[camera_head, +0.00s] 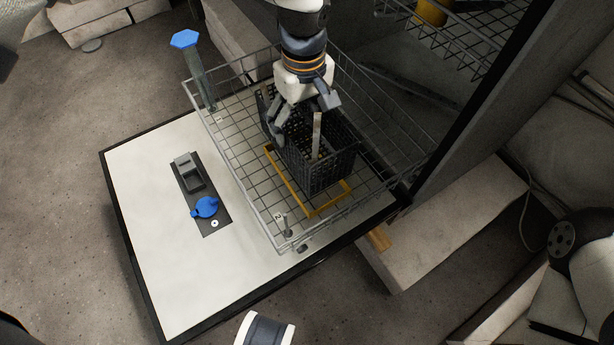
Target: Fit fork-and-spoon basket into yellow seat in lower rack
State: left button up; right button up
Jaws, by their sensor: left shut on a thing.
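The fork-and-spoon basket (333,172) is a black mesh box with a light grey upright strip (316,136) at its middle. It is upright over the lower rack (238,151), a grey wire rack. The yellow seat (291,186) is a yellow frame on the rack floor; its left and near edges show beside the basket, and the rest is hidden behind it. I cannot tell whether the basket rests inside the seat or hangs just above it. My left gripper (303,112) comes down from the top and is shut on the basket at its upper part. My right gripper is out of view.
The rack sits above the open white door (160,253), which has a dispenser (189,176) with a blue cap (204,207). A blue-topped post (186,39) stands at the rack's far left corner. The upper rack (455,38) and the dark machine side (500,100) are at the right.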

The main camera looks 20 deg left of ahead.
aim_at(305, 149)
pick_arm(q)
notch_tip(305, 149, down, 10)
jog(key=b, duration=0.2)
jog(key=shift+w+f+b, duration=0.1)
jog(key=shift+w+b, duration=0.05)
jog(key=shift+b, duration=0.15)
jog(key=shift+f, duration=0.2)
jog(key=o, duration=1.2)
jog(key=shift+c, duration=0.2)
jog(key=shift+r, duration=0.15)
notch_tip(305, 149, up, 12)
jog(key=p, duration=0.3)
jog(key=shift+r, duration=0.1)
